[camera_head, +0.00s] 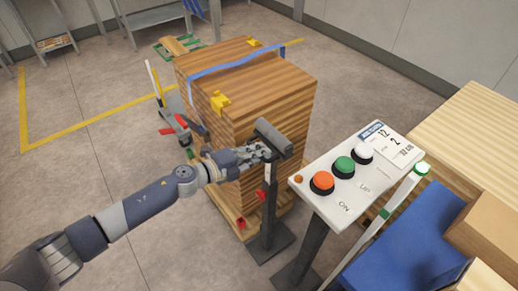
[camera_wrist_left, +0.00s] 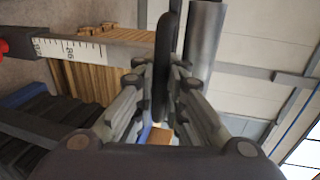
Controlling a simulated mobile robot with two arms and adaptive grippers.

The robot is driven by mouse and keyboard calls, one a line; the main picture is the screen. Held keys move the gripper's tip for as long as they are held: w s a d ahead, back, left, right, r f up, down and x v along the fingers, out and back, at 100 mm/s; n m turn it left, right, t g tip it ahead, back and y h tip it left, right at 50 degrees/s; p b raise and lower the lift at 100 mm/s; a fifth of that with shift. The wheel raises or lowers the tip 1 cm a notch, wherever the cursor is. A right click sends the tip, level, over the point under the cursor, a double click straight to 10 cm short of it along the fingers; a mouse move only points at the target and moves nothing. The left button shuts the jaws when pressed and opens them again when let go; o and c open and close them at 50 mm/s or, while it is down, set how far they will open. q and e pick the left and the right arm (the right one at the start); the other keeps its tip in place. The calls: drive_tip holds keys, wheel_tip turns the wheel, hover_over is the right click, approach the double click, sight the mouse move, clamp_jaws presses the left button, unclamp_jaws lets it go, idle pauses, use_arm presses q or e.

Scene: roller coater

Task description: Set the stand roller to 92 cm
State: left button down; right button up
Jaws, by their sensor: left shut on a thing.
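The stand roller (camera_head: 269,205) stands upright in front of the wooden stack, with a dark roller on top, a pale scale on its post and a red clamp partway down. My left gripper (camera_head: 266,155) is shut on its upper part, just below the roller. In the left wrist view my gripper's fingers (camera_wrist_left: 166,85) close around a dark bracket beside the grey roller (camera_wrist_left: 203,45). The scale (camera_wrist_left: 70,50) shows sideways there, with a mark that looks like 86; the set height cannot be read. A red part (camera_wrist_left: 3,47) shows at the left edge. My right gripper is out of view.
The stack of boards (camera_head: 275,85) stands right behind the stand, with yellow corner pieces and a blue strap. A control panel (camera_head: 335,205) with orange, green and white buttons is close on the right. A blue surface (camera_head: 405,245) lies at lower right.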

use_arm(q)
drive_tip(key=shift+r, duration=0.15)
drive_tip(key=c, duration=1.7)
unclamp_jaws()
drive_tip(key=shift+s+a+r, duration=0.1)
drive_tip(key=shift+a, duration=0.05)
drive_tip(key=shift+o, duration=0.2)
drive_tip(key=shift+a, duration=0.1)
drive_tip(key=v, duration=1.2)
